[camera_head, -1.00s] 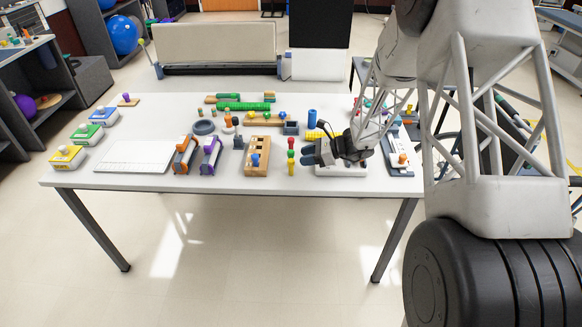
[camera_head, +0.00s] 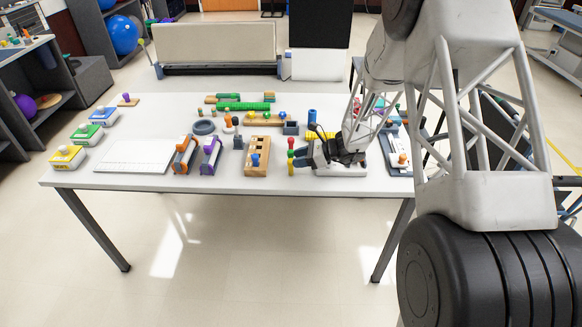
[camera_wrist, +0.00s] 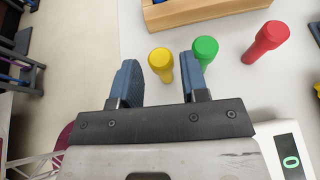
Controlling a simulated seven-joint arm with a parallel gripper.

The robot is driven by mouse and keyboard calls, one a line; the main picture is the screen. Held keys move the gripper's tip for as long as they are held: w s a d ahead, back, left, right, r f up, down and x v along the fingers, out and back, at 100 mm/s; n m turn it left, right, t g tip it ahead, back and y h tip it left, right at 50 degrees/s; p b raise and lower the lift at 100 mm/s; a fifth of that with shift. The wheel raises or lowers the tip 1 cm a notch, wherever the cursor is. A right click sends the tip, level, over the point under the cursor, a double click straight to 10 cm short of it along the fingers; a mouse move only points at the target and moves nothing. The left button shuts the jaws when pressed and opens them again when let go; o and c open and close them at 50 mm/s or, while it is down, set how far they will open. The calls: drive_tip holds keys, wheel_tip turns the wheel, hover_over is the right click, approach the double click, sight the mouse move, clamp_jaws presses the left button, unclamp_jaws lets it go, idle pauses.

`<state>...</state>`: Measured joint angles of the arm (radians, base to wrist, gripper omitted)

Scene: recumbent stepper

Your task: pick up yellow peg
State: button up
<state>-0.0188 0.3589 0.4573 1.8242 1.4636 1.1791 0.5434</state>
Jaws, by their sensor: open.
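The yellow peg (camera_wrist: 161,64) stands upright on the white table, seen between the two blue fingers of my gripper (camera_wrist: 160,84) in the wrist view. My gripper is open, and a gap shows between the peg and the left finger. A green peg (camera_wrist: 204,50) stands beside the yellow one, by the tip of the right finger; I cannot tell if they touch. A red peg (camera_wrist: 266,41) stands farther right. In the head view my gripper (camera_head: 297,161) is low at the near side of the table, by the yellow peg (camera_head: 291,169), which is partly hidden.
A wooden block with holes (camera_head: 257,168) and a blue peg lies close to the left. A white device with a digital display (camera_wrist: 288,150) is beside my gripper on the right. The table's near edge is close. Bare table lies between the pegs and the wooden block.

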sight(291, 168)
drive_tip(key=shift+a, duration=0.1)
drive_tip(key=shift+x, duration=2.5)
drive_tip(key=shift+f, duration=0.15)
drive_tip(key=shift+c, duration=0.3)
drive_tip(key=c, duration=0.6)
